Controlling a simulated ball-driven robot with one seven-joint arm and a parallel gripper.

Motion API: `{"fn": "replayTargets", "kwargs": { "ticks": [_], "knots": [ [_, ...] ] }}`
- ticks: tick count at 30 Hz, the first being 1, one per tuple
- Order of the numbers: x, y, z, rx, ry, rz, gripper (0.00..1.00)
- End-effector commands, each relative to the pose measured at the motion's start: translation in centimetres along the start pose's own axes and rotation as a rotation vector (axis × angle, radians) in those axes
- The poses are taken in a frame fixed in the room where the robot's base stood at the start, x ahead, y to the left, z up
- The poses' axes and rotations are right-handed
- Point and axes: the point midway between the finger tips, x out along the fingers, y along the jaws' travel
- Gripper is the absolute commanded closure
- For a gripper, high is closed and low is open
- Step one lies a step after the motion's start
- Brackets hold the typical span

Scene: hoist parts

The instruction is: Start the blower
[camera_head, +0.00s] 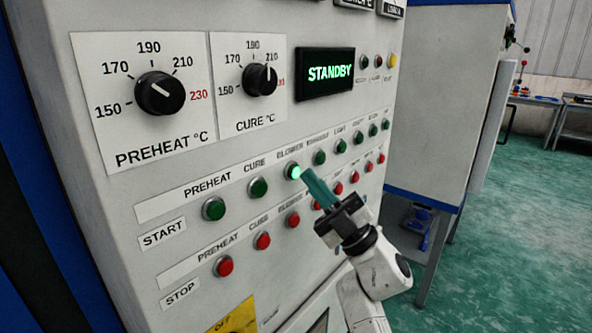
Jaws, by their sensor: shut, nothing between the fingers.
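The control panel (120,180) has a START row of green buttons and a STOP row of red buttons below it. The blower start button (292,171) is the third green button and glows bright green. The preheat start button (213,208) and cure start button (258,187) are darker green. My gripper (308,176) is shut and empty, its teal fingers just right of the blower start button. I cannot tell whether the fingertips touch it. The blower stop button (293,218) is red, below and left of the fingers. The display (325,73) reads STANDBY.
Preheat knob (160,93) and cure knob (259,80) sit above the buttons. More start and stop buttons continue to the right, some close behind my gripper. A yellow plate (236,318) marked OFF is at the bottom. Green floor (510,220) is open at the right.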

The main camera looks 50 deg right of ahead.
Motion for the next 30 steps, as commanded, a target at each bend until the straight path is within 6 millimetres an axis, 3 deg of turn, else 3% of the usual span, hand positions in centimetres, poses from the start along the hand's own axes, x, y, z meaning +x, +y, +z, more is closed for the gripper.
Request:
{"fn": "replayTargets", "kwargs": {
  "ticks": [11, 30],
  "knots": [
    [-0.2, 0.2, -0.2, 0.0, -0.001, 0.0, 1.0],
    [-3.6, 2.6, -2.6, 0.0, 0.0, -0.001, 1.0]
  ]
}}
